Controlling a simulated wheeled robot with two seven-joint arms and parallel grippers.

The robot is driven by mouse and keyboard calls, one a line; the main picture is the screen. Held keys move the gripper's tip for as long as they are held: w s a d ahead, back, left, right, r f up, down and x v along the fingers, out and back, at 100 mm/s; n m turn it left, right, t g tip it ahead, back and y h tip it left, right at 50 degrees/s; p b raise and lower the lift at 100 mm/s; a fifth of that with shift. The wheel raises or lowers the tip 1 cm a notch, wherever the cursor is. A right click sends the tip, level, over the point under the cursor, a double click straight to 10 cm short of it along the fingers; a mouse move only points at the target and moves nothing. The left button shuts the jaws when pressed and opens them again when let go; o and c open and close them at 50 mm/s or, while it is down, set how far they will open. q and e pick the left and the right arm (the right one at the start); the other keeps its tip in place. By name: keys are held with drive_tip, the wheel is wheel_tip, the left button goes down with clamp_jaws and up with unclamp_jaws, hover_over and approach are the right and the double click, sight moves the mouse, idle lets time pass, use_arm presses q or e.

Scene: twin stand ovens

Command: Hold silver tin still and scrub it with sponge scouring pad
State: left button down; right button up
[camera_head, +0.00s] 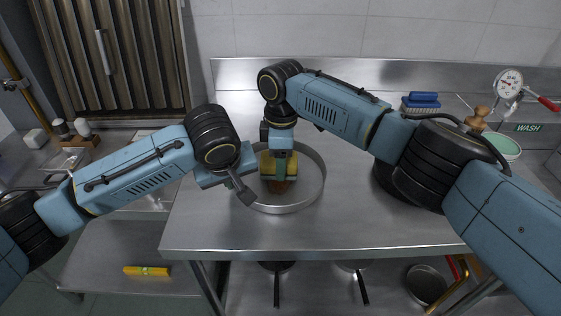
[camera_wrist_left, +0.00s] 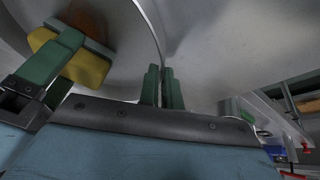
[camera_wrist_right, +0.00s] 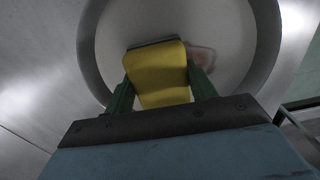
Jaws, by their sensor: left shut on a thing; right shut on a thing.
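The silver tin (camera_head: 305,201) is a round, shallow pan lying flat on the steel table. My left gripper (camera_head: 247,190) is at its left rim. In the left wrist view the green fingers (camera_wrist_left: 162,88) are shut on the wall of the silver tin (camera_wrist_left: 205,50). My right gripper (camera_head: 281,168) points down into the tin, shut on the yellow sponge (camera_head: 266,164) with its dark scouring pad. The right wrist view shows the sponge (camera_wrist_right: 158,75) between the fingers, over the tin floor. A reddish-brown stain (camera_wrist_right: 202,58) shows beside it. Whether the pad touches the floor is unclear.
The steel table (camera_head: 370,228) is clear to the right of the tin. Blue brushes (camera_head: 421,100), a green bowl (camera_head: 503,147) and a dial scale (camera_head: 509,83) stand at the right. A yellow packet (camera_head: 147,270) lies on a low shelf at the left.

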sight(280, 183)
drive_tip(key=shift+s+a+f, duration=0.1)
drive_tip(key=shift+s+a, duration=0.05)
drive_tip(key=shift+s, duration=1.7)
drive_tip(key=shift+w, duration=1.75)
drive_tip(key=shift+s+f, duration=0.1)
drive_tip(key=shift+s, duration=1.7)
